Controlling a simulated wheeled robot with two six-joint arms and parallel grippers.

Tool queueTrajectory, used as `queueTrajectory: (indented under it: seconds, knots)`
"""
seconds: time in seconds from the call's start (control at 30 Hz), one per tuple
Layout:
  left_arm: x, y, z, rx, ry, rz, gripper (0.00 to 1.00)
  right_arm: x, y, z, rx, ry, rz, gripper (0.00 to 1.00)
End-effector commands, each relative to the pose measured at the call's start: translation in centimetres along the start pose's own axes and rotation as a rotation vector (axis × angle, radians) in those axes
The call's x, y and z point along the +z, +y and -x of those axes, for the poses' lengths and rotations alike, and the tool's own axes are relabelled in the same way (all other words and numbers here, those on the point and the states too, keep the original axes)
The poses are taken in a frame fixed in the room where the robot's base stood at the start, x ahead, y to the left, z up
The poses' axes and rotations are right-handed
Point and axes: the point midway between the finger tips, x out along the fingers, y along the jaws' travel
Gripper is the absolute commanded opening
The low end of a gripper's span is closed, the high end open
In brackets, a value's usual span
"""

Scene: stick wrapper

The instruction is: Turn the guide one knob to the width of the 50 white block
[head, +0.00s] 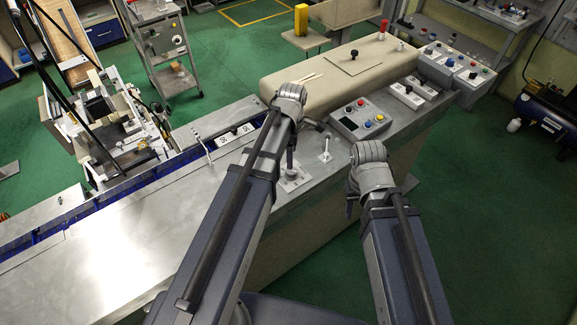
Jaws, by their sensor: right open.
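Small white blocks (236,133) with dark marks sit in the blue-sided channel of the steel machine table; the marks are too small to read. A round metal knob (292,176) on a square plate stands under my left forearm, partly hidden. A small lever (326,156) on a plate stands right of it. I cannot tell which control is the guide one knob. My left gripper (290,140) is mostly hidden by its own wrist, above the table. My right gripper (350,203) is open, beside the table's right edge, and touches nothing I can see.
A control box (360,120) with coloured buttons stands on the table beyond my wrists. A long beige cover (325,75) lies behind it. Another lever (203,148) stands by the channel at left. The bare steel top (120,235) at left is clear.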

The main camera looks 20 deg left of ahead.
Motion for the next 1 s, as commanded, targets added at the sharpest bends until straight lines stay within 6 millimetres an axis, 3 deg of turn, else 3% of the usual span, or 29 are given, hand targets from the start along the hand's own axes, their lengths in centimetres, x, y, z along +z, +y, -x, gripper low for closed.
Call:
queueTrajectory:
  seconds: [0.6, 1.0]
  knots:
    - [0.0, 0.0, -6.9, 0.000, 0.000, -0.003, 0.76, -0.4, -0.6, -6.8, 0.001, 0.000, 0.006, 0.50]
    - [0.0, 0.0, -7.6, 0.000, 0.000, -0.003, 0.76, -0.5, -0.7, -7.5, 0.001, 0.000, 0.006, 0.50]
